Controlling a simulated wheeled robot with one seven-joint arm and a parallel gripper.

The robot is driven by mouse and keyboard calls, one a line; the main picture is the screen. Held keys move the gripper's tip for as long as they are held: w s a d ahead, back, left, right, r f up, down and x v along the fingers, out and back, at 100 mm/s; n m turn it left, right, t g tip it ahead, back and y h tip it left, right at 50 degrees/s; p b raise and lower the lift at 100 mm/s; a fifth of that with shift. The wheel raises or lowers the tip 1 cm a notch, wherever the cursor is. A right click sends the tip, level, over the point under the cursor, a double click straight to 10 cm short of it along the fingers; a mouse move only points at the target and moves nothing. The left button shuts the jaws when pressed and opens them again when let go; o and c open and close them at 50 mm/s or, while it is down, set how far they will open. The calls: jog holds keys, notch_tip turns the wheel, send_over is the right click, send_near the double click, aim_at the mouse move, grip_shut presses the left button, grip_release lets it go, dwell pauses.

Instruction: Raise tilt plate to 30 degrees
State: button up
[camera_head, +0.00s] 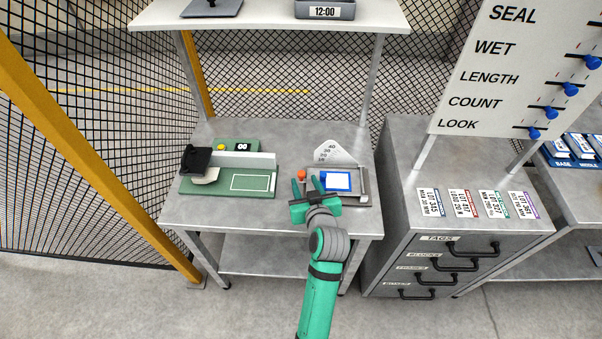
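The tilt plate (354,180) is a small grey plate with a blue-bordered white rectangle, on the right half of the metal bench. It looks flat or nearly flat. Behind it stands a light angle scale (335,153) with printed numbers, of which 40 and 30 can be made out. A small orange-red knob (301,174) stands at the plate's left side. My green gripper (308,186) is at the plate's front left, close to the knob. Its two fingers are apart, with the knob appearing just beyond them. Contact cannot be told.
A green device (232,182) with a black block stands on the left of the bench (294,207). A drawer cabinet with lot cards (471,203) stands to the right. A yellow post (95,145) and mesh fence are at left. A shelf (270,16) spans above.

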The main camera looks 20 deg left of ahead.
aim_at(301, 174)
jog(key=x, duration=0.6)
jog(key=shift+w+a+f, duration=0.1)
jog(key=shift+w+f, duration=0.05)
jog(key=shift+w, duration=0.15)
jog(key=shift+c, duration=0.5)
grip_shut()
